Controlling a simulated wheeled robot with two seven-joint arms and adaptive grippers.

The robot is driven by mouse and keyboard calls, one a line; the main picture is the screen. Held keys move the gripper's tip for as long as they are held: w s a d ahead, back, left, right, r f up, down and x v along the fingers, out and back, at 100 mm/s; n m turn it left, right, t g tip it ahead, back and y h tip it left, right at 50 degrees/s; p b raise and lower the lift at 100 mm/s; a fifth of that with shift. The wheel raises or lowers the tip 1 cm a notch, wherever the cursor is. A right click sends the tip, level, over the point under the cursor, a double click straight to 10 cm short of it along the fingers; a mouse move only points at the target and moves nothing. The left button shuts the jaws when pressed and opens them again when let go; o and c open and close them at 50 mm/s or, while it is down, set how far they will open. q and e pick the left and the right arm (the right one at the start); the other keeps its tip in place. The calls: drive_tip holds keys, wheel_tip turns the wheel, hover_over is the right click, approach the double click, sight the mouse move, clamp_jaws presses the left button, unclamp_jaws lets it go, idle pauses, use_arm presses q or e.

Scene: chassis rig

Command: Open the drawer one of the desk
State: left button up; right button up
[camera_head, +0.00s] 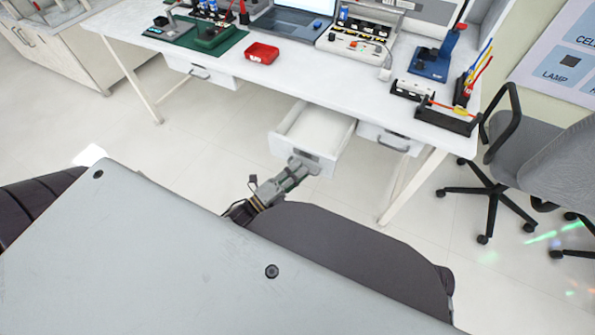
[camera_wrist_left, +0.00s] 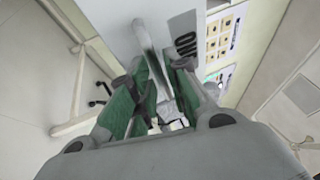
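The white desk (camera_head: 300,72) has a white drawer (camera_head: 318,131) pulled well out below its middle, its empty inside showing. In the left wrist view, the green-padded fingers (camera_wrist_left: 163,75) come close together around the grey handle bar (camera_wrist_left: 146,38), in front of the white panel with a dark-lettered label (camera_wrist_left: 186,38). The exact contact is partly hidden. My right gripper is not in view.
Closed drawers with grey handles are at the left (camera_head: 198,74) and right (camera_head: 390,140) of the open one. A red tray (camera_head: 262,53), laptop (camera_head: 293,18) and tools lie on the desk. Grey office chairs (camera_head: 545,160) stand at right. The floor by the drawer is clear.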

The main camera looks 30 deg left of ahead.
use_arm(q)
drive_tip(key=shift+s, duration=0.1)
drive_tip(key=v, duration=1.2)
idle(0.4)
drive_tip(key=shift+w, duration=0.2)
idle(0.3)
